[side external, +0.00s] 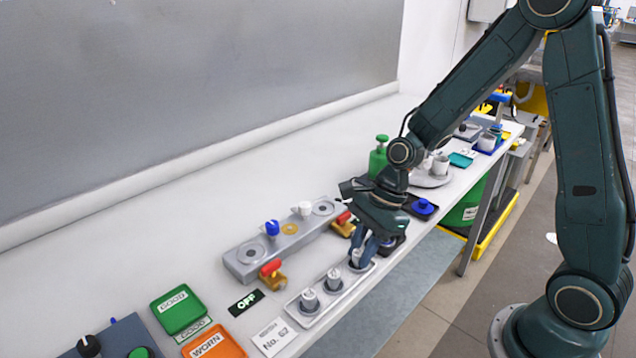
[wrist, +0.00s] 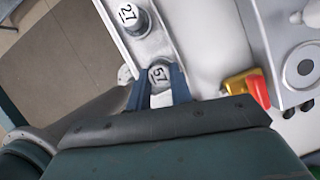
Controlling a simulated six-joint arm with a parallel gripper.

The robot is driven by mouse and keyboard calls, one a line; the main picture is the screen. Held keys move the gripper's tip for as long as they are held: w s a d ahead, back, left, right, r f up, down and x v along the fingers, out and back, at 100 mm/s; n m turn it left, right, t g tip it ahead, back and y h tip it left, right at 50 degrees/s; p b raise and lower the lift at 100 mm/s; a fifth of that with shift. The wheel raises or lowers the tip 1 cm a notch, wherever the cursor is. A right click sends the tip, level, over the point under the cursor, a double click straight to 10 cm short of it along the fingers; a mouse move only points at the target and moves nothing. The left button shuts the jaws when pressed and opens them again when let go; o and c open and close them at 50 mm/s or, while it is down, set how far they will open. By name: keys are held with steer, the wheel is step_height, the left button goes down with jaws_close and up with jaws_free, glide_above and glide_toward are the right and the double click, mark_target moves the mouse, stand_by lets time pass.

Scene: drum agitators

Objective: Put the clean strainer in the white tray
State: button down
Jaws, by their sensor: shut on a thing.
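The white tray (side external: 318,312) is a long, narrow tray near the front edge of the bench. Grey cylindrical pieces with white numbered tops stand in it, one at the near end (side external: 310,300) and one in the middle (side external: 334,280). My gripper (side external: 361,254) is low over the tray's far end, shut on a third numbered piece (side external: 357,259). In the wrist view my gripper (wrist: 158,85) has its blue fingers on both sides of this piece, whose top reads 57 (wrist: 158,76). A piece marked 27 (wrist: 129,16) stands beside it. I cannot tell which piece is the clean strainer.
A grey block (side external: 290,236) with round ports, blue and white knobs and red-handled valves stands behind the tray. A green GOOD tray (side external: 178,309), an orange WORN tray (side external: 213,345) and an OFF sign (side external: 246,303) lie at the left. A green bottle (side external: 378,158) stands behind my wrist.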

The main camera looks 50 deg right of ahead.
steer(key=shift+f, duration=0.1)
stand_by(0.3)
steer(key=c, duration=1.2)
jaws_free()
steer(key=shift+o, duration=0.2)
steer(key=o, duration=0.3)
steer(key=shift+r, duration=0.55)
steer(key=shift+r, duration=0.7)
steer(key=shift+r, duration=0.2)
steer(key=shift+r, duration=2.35)
